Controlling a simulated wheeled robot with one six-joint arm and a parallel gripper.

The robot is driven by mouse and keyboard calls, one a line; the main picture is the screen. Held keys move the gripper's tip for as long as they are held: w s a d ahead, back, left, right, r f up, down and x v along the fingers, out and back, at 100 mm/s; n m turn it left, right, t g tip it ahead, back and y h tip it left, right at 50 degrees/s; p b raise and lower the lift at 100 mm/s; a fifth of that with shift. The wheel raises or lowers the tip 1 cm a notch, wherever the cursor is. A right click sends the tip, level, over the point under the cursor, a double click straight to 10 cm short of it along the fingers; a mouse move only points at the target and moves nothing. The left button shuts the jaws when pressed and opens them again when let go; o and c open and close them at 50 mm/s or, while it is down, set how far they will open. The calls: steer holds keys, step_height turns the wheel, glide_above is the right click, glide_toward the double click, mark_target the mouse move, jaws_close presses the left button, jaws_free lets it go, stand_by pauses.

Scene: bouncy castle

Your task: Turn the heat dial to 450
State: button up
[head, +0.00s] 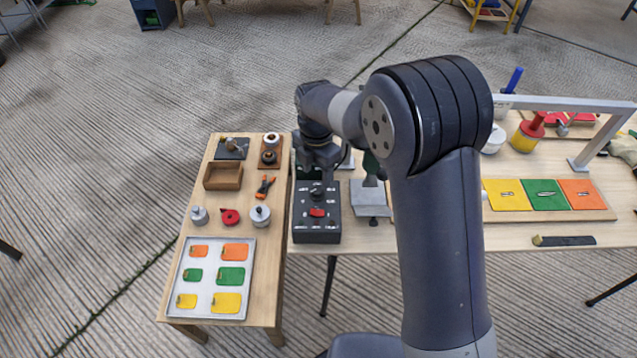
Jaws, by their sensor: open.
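A black control box (316,228) stands on the wooden table, with white marks on its top. A dark round dial (316,191) sits on the upper part of its top, with white marks around it. A red rocker or knob (317,212) sits below the dial. The marks are too small to read, so I cannot tell the dial's setting. My gripper (317,168) points down over the far end of the box, just beyond the dial. It is open, and I see nothing in it. I cannot tell whether its fingers touch the dial.
Left of the box is a table with a wooden tray (222,187), orange-handled pliers (265,186), several knobs and a white board (245,302) with coloured tags. A grey stand (368,203) is close on the right. My arm hides part of the right table.

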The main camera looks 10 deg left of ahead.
mark_target(317, 189)
step_height(317, 189, down, 6)
steer(key=shift+c, duration=0.3)
steer(key=c, duration=0.9)
